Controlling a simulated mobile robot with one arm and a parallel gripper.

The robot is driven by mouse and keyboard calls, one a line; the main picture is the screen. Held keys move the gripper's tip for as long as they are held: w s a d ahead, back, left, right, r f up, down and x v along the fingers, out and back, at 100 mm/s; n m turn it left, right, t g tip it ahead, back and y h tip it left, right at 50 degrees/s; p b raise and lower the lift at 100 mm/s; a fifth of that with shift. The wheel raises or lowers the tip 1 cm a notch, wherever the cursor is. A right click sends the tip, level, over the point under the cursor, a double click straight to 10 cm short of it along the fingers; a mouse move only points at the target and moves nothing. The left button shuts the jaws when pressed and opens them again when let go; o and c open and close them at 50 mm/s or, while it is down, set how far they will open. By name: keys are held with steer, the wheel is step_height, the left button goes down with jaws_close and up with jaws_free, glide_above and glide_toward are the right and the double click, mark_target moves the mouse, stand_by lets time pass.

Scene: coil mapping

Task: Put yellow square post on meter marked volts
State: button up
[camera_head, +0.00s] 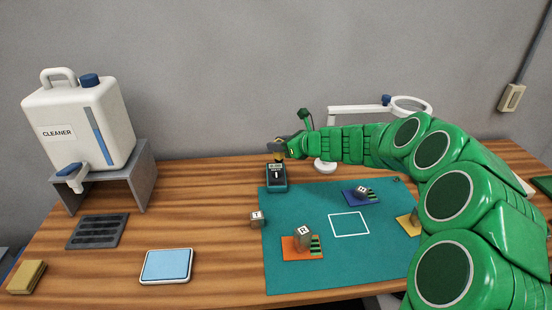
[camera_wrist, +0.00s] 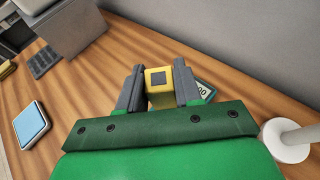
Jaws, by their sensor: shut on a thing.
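My gripper (camera_head: 277,148) reaches over the back of the table from the right. In the wrist view its two dark fingers (camera_wrist: 159,86) are shut on the yellow square post (camera_wrist: 160,75), which has a dark square on its end face. The post shows only as a small yellow patch below the fingers in the head view (camera_head: 279,156). A dark teal meter (camera_head: 277,178) lies just below the gripper; I cannot read its label. In the wrist view, the meter's display (camera_wrist: 204,91) shows partly behind the right finger. I cannot tell whether post and meter touch.
A teal mat (camera_head: 345,270) bears an orange pad (camera_head: 290,252) and a blue pad (camera_head: 352,200) with blocks. A magnifier lamp (camera_head: 325,166) stands right of the meter. A cleaner jug (camera_head: 80,125) is far left.

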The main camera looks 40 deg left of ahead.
steer(key=w+a+f, duration=0.1)
steer(key=f, duration=0.1)
steer(key=w+a+f, duration=0.1)
steer(key=f, duration=0.1)
steer(key=w+a+f, duration=0.1)
steer(key=a+f, duration=0.1)
steer(key=shift+w+f, duration=0.2)
steer(key=shift+f, duration=1.45)
steer(key=shift+f, duration=0.1)
steer(key=o, duration=1.1)
steer(key=v, duration=1.2)
